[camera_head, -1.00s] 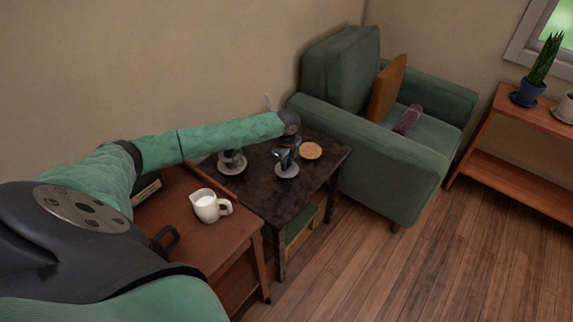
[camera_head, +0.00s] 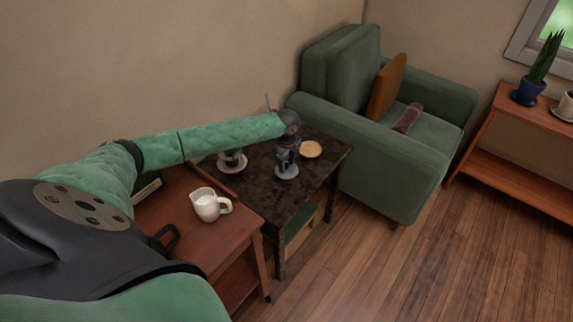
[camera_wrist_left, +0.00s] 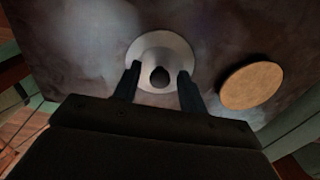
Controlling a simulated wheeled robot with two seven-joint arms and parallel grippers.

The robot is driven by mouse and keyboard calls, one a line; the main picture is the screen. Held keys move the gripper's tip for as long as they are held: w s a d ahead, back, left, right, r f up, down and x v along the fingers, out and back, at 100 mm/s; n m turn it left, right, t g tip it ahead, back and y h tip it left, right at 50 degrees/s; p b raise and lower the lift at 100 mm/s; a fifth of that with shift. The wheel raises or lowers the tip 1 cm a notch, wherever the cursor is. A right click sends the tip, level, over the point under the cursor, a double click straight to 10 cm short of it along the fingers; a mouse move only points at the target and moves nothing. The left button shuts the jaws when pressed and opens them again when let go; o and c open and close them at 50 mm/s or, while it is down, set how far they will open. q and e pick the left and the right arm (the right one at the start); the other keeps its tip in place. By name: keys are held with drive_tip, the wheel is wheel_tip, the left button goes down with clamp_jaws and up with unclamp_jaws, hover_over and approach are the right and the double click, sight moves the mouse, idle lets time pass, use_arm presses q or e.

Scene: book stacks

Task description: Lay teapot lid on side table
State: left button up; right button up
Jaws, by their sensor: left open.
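The teapot lid (camera_head: 287,174) is a pale disc that lies on the dark side table (camera_head: 262,191). In the left wrist view the lid (camera_wrist_left: 147,48) shows a dark round knob at its middle. My left gripper (camera_head: 286,160) is directly over the lid, pointing down. In the left wrist view its two fingers (camera_wrist_left: 158,80) are apart, one on each side of the knob, with visible gaps. The fingers partly hide the lid in the head view. My right gripper is not in view.
A round wooden coaster (camera_head: 311,149) lies right of the lid. A dark vessel on a pale saucer (camera_head: 232,167) stands to the left. A white milk jug (camera_head: 206,206) stands on the nearer brown table (camera_head: 186,225). A green armchair (camera_head: 385,158) borders the side table's right.

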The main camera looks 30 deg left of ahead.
sight(287, 163)
use_arm(q)
wheel_tip(287, 163, up, 12)
drive_tip(key=b, duration=0.1)
drive_tip(key=shift+f, duration=0.15)
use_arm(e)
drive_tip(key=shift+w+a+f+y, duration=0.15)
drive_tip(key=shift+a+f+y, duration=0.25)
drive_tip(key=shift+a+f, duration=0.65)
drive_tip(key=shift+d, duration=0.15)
